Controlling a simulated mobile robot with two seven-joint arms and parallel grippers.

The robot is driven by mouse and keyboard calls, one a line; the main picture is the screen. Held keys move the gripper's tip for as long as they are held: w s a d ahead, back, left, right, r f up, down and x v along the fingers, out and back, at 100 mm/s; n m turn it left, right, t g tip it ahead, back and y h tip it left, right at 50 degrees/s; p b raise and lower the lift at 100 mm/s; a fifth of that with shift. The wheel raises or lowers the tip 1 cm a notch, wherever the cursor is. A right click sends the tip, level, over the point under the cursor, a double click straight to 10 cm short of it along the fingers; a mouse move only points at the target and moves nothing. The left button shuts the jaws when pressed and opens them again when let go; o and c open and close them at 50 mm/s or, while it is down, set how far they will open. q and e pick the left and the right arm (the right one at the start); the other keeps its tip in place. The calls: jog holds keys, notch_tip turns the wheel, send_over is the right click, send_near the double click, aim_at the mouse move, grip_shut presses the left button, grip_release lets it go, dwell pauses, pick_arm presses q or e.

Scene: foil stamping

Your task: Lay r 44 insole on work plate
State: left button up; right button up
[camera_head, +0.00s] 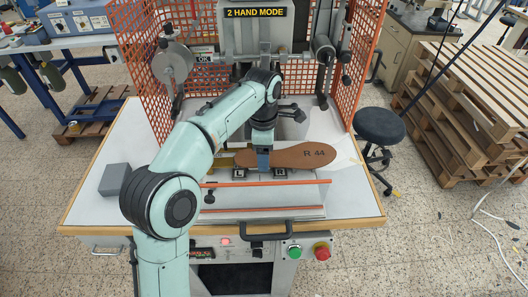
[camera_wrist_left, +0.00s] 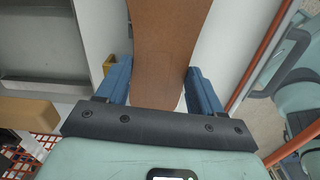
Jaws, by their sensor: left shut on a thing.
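The brown insole (camera_head: 305,155) marked "R 44" lies roughly level across the front of the press, its wide end to the right. My left gripper (camera_head: 263,160) is shut on its narrower part, with the arm reaching over from the front. In the left wrist view the insole (camera_wrist_left: 168,45) runs between the two blue fingers of my left gripper (camera_wrist_left: 157,80). The grey work plate area (camera_head: 265,188) with small black clamps is below the insole. I cannot tell whether the insole touches it. My right gripper is not in view.
Orange mesh guards (camera_head: 138,60) flank the press (camera_head: 255,45). A grey block (camera_head: 115,180) stands on the left of the white table (camera_head: 105,215). A yellowish piece (camera_head: 222,161) shows left of the insole, partly behind my arm. A black stool (camera_head: 380,126) stands at the right.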

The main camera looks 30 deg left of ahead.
pick_arm(q)
jog(key=shift+s+f, duration=0.15)
jog(key=shift+f, duration=0.5)
jog(key=o, duration=1.2)
notch_tip(320, 180, up, 15)
jog(key=p, duration=0.4)
jog(key=shift+a+f, duration=0.15)
jog(key=shift+f, duration=0.05)
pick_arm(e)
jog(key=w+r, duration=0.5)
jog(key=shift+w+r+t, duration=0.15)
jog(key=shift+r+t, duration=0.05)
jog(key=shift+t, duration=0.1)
